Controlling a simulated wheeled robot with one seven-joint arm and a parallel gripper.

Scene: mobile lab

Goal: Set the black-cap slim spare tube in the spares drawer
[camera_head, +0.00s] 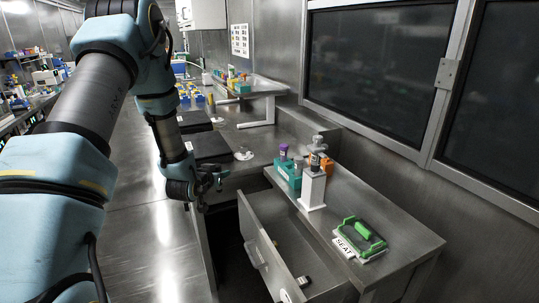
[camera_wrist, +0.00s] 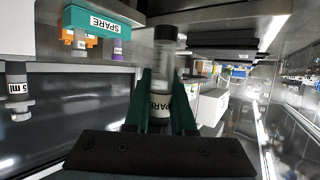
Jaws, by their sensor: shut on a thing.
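My gripper (camera_wrist: 162,110) is shut on a slim tube (camera_wrist: 165,55) with a black cap and a white label reading SPARE, upside down in the wrist view. In the head view my gripper (camera_head: 208,184) is above the bench edge, to the left of and beyond the open drawer (camera_head: 258,230); the held tube is too small to make out there. The drawer is pulled out from under the right-hand counter, with a small dark and white item (camera_head: 304,281) at its near end. Whether this is the spares drawer cannot be read.
On the counter stand a teal rack (camera_head: 287,175) with a purple-capped tube, a white stand (camera_head: 312,188) and a green holder (camera_head: 361,238) by a SEAT label. The teal rack shows in the wrist view (camera_wrist: 84,20), labelled SPARE. Windows (camera_head: 380,70) line the right wall.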

